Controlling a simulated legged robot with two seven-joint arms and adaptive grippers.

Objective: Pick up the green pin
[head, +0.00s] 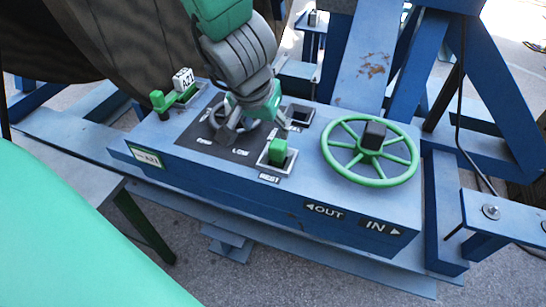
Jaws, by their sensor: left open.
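A green block-shaped pin top (278,150) stands upright in a square pale socket marked REST on the blue control box (350,205). Another green piece (158,101), with a white tag reading A21 beside it, sits at the box's far left corner; I cannot tell for certain which is the task's pin. My left gripper (236,122) reaches down from the top over the dark panel with its fingers open. It is left of the REST block and apart from it. The gripper hides part of the panel and a ring-like part there. My right gripper is out of view.
A green handwheel (370,152) with a dark knob rises from the box's right side. OUT and IN labels mark the front face. Blue steel beams (355,70) stand behind and to the right. A large dark drum (120,40) fills the upper left.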

